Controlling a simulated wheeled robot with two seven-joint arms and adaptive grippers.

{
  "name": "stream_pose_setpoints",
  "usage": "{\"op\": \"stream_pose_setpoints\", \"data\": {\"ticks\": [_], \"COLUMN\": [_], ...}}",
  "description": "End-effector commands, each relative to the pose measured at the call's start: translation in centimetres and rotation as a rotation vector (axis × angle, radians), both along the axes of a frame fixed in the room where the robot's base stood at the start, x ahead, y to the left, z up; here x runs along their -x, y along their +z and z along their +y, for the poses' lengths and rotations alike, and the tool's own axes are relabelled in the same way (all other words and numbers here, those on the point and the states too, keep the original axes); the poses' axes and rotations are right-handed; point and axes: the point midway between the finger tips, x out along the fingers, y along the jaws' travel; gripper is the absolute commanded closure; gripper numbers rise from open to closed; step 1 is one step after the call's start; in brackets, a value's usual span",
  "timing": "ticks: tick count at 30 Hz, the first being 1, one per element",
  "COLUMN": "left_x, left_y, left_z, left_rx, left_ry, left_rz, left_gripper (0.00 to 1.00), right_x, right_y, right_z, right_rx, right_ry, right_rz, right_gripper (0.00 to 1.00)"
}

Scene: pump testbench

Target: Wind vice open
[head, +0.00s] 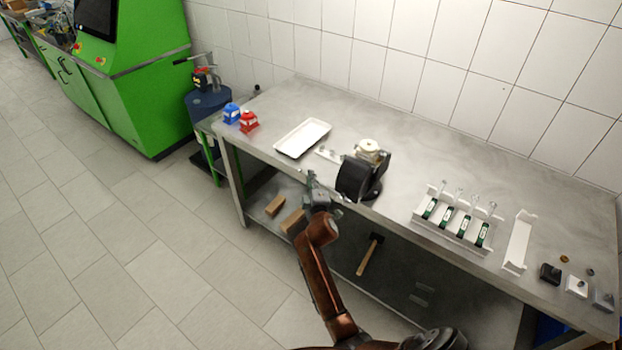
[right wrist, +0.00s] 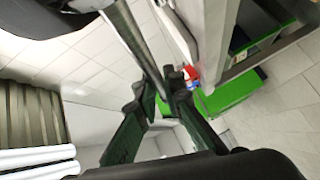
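The black vice (head: 354,180) stands at the front edge of the steel bench, with a pale pump-like part (head: 370,150) at its far side. My right gripper (head: 312,182) is in front of the bench edge, just left of the vice. In the right wrist view a round metal bar, seemingly the vice handle (right wrist: 142,42), runs down between the fingertips of my right gripper (right wrist: 163,92). The fingers look closed around the bar's end. The vice jaws are hidden in the head view. My left gripper is not in view.
A white tray (head: 302,138) and red (head: 248,121) and blue (head: 232,113) items stand left of the vice. A rack with green-labelled tubes (head: 458,219) and a white holder (head: 518,242) stand right. A hammer (head: 369,254) and wooden blocks (head: 292,222) show below.

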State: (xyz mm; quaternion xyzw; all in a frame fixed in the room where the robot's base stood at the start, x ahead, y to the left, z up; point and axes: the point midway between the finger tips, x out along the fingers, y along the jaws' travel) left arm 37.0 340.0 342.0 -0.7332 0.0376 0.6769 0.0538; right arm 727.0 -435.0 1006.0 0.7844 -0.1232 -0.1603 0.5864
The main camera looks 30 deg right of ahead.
Motion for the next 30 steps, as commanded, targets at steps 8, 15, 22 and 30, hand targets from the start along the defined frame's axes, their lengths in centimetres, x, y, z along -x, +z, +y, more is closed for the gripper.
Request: {"op": "stream_pose_setpoints", "data": {"ticks": [8,15,22,30], "left_x": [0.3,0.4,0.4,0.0], "left_y": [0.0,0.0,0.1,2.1], "left_z": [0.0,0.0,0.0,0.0], "left_rx": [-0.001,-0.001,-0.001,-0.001], "left_ry": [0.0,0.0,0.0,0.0], "left_rz": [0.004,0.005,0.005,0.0], "left_gripper": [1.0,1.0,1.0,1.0], "right_x": [0.0,0.0,0.0,0.0], "right_y": [0.0,0.0,-0.1,-0.8], "right_z": [0.0,0.0,0.0,0.1], "right_rx": [0.0,0.0,0.001,0.032], "right_ry": [0.0,0.0,0.0,0.001], "right_rz": [0.0,0.001,0.005,0.08], "right_gripper": [1.0,1.0,1.0,1.0]}}
